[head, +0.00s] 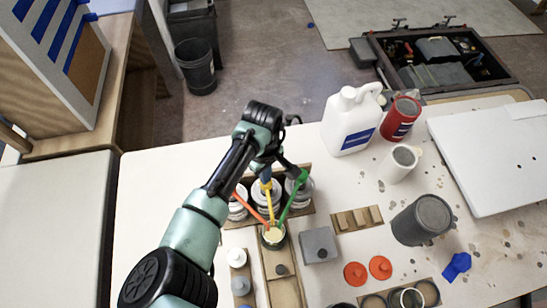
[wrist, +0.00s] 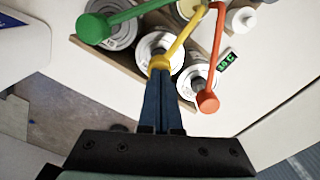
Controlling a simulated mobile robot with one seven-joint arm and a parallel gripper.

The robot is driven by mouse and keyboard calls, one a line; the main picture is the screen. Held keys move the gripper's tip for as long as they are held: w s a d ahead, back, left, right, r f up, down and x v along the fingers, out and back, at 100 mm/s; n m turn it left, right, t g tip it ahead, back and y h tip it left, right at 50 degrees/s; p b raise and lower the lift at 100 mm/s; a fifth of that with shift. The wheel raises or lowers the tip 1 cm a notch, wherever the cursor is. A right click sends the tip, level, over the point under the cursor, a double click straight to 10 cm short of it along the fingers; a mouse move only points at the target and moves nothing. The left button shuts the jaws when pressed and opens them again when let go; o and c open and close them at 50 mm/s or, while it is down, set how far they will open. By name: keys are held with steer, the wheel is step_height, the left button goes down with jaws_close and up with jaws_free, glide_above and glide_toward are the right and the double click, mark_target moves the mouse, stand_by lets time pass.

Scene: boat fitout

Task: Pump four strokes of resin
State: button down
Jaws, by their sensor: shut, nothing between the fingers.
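Three pump cans stand in a wooden rack (head: 310,209), with an orange pump (head: 243,199), a yellow pump (head: 268,203) and a green pump (head: 299,181). Their spouts converge over a small cup (head: 273,239) with pale contents. The wrist view shows the yellow pump head (wrist: 159,63), green pump head (wrist: 93,28) and orange pump head (wrist: 208,102). My gripper (wrist: 160,78) is shut and empty, fingertips right at the yellow head; I cannot tell whether they touch it. It points down over that pump in the head view (head: 265,178). I cannot read which can is resin.
A white jug (head: 347,125), red can (head: 401,119), white cup (head: 399,164) and grey container (head: 422,219) stand to the right. A grey block (head: 319,244), a notched wooden block (head: 358,219) and orange discs (head: 380,267) lie nearer. The left table part is clear.

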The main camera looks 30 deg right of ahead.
steer(key=shift+f+b, duration=0.55)
steer(key=shift+f, duration=0.55)
steer(key=shift+r, duration=0.15)
steer(key=shift+r+p, duration=2)
steer(key=shift+p, duration=0.35)
